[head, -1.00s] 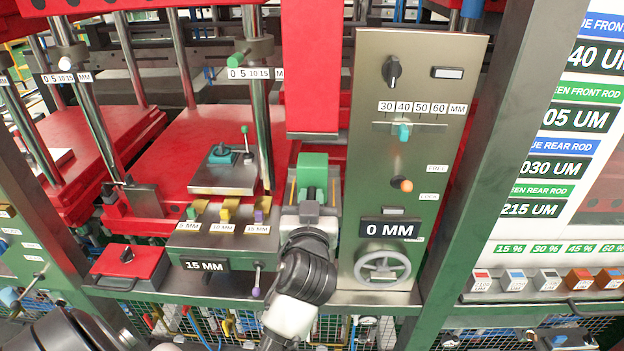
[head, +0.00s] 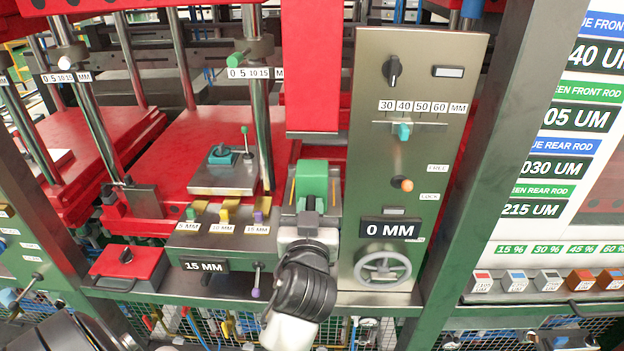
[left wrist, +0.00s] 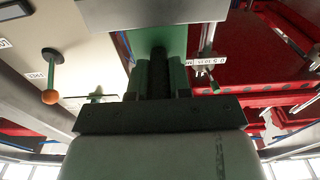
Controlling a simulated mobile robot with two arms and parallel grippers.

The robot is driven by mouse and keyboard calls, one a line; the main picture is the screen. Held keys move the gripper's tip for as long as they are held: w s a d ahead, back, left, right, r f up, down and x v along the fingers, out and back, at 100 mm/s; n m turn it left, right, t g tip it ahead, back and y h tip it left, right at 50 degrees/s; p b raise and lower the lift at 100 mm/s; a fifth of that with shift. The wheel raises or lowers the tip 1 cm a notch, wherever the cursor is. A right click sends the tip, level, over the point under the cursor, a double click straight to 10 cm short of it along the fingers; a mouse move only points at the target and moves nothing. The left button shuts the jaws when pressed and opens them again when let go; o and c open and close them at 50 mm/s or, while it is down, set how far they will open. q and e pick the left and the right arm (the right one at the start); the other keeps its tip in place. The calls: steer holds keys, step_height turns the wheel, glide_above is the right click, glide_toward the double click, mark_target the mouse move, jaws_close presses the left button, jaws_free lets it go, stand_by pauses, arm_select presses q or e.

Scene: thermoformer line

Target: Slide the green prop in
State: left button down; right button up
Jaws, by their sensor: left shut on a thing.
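The green prop (head: 312,178) is a green block between the panel with three coloured levers and the grey control panel, below the red column. My left gripper (head: 310,205) is shut on it from the front. In the left wrist view the green prop (left wrist: 158,42) stands beyond the fingers of my left gripper (left wrist: 162,78). Its far end and the slot around it are hidden, so I cannot tell how deep it sits. My right gripper is not in view.
The grey control panel (head: 425,150) with an orange-tipped lever (head: 406,185) and a handwheel (head: 383,267) stands close on the right. The lever box (head: 222,240) is close on the left. The red column (head: 311,65) stands above and behind the prop.

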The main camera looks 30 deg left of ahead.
arm_select(q)
steer(key=shift+s, duration=0.1)
steer(key=c, duration=1)
jaws_free()
steer(key=shift+o, duration=0.2)
steer(key=shift+f, duration=0.15)
